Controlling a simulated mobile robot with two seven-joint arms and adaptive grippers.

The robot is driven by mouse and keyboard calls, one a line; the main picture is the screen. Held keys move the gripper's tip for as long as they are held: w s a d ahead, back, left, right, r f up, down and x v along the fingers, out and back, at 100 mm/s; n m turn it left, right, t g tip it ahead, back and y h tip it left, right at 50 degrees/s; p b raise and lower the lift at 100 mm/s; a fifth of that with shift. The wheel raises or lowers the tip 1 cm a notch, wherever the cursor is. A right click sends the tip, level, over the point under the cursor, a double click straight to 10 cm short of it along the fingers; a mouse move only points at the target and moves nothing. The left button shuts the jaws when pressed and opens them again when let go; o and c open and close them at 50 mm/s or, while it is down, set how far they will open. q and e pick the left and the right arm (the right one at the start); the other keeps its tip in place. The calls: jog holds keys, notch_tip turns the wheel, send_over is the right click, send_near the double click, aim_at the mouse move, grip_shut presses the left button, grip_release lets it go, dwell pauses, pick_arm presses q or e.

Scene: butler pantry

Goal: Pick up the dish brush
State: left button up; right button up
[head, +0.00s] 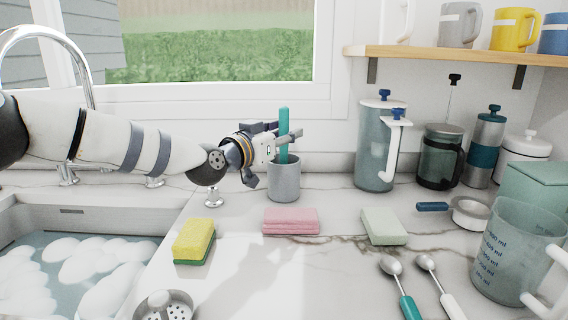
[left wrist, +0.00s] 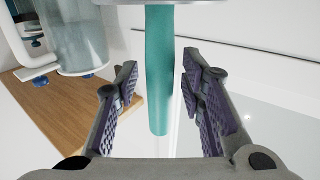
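The dish brush (head: 284,118) stands upright in a grey cup (head: 285,184) on the counter below the window. Only its teal handle shows; the lower end is hidden in the cup. My left gripper (head: 286,134) reaches in from the left at handle height, just above the cup rim. In the left wrist view the teal handle (left wrist: 159,100) runs between the two fingers of the gripper (left wrist: 157,82), with a gap on each side. The left gripper is open. My right gripper is out of view.
A yellow-green sponge (head: 194,240), a pink sponge (head: 291,221) and a pale green sponge (head: 384,226) lie in front of the cup. A tall pitcher (head: 375,150) stands to its right. A sink with suds (head: 85,262) is at left. A wooden shelf (head: 450,53) with mugs overhangs at right.

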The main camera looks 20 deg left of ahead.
pick_arm(q)
grip_shut()
